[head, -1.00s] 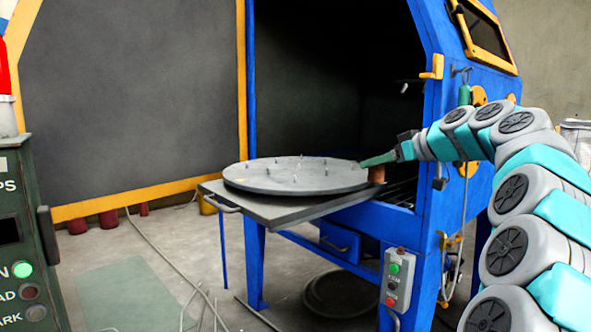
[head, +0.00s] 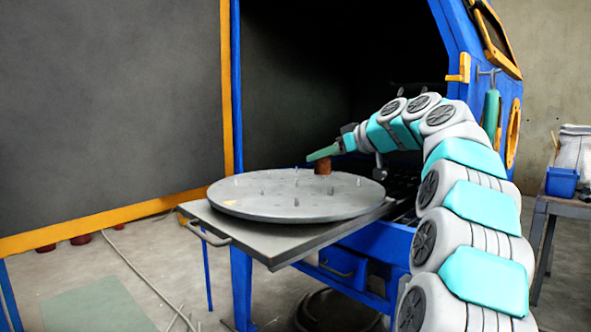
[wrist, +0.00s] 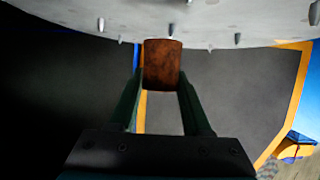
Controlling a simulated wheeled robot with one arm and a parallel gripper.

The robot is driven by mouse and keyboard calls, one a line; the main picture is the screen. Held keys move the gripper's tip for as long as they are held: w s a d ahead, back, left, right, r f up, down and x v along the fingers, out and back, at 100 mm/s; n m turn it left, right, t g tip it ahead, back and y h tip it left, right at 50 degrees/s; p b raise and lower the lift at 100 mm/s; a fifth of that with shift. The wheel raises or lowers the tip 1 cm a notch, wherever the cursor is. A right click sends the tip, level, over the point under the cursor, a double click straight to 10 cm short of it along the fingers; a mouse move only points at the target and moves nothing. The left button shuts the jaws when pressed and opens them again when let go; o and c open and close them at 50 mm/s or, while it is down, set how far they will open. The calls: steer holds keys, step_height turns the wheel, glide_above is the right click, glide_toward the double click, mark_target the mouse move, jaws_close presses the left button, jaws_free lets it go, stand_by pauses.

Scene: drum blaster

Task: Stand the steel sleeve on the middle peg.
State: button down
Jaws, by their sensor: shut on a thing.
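My gripper (head: 318,158) is shut on the steel sleeve (head: 323,167), a short, rusty brown cylinder that looks about upright. In the wrist view the sleeve (wrist: 162,64) sits between the two dark green fingers (wrist: 161,82). In the head view the sleeve appears over the far part of the round grey turntable (head: 295,210); its height above the surface is hard to tell. Several small upright pegs stand on the turntable, one near its centre (head: 296,201). I cannot tell surely which is the middle peg. The wrist view shows some pegs (wrist: 237,40) near the sleeve.
The turntable rests on a grey pull-out shelf (head: 240,240) in front of the dark open blue cabinet (head: 241,270). The large cabinet door (head: 110,110) with yellow edging stands open at left. A bench with a blue bin (head: 562,182) is at right.

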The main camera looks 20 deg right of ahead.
steer(key=w+a, duration=0.1)
steer(key=w, duration=0.1)
steer(key=w+a, duration=0.1)
steer(key=w, duration=0.1)
steer(key=w+a, duration=0.1)
steer(key=w, duration=0.1)
steer(key=shift+a+f+p, duration=0.25)
steer(key=shift+a+p, duration=0.1)
steer(key=shift+p, duration=0.05)
steer(key=shift+w+a+f, duration=0.2)
steer(key=shift+w+f, duration=0.2)
steer(key=shift+f, duration=1.45)
steer(key=shift+c, duration=1.8)
jaws_free()
steer(key=b+v, duration=0.1)
steer(key=v, duration=1.1)
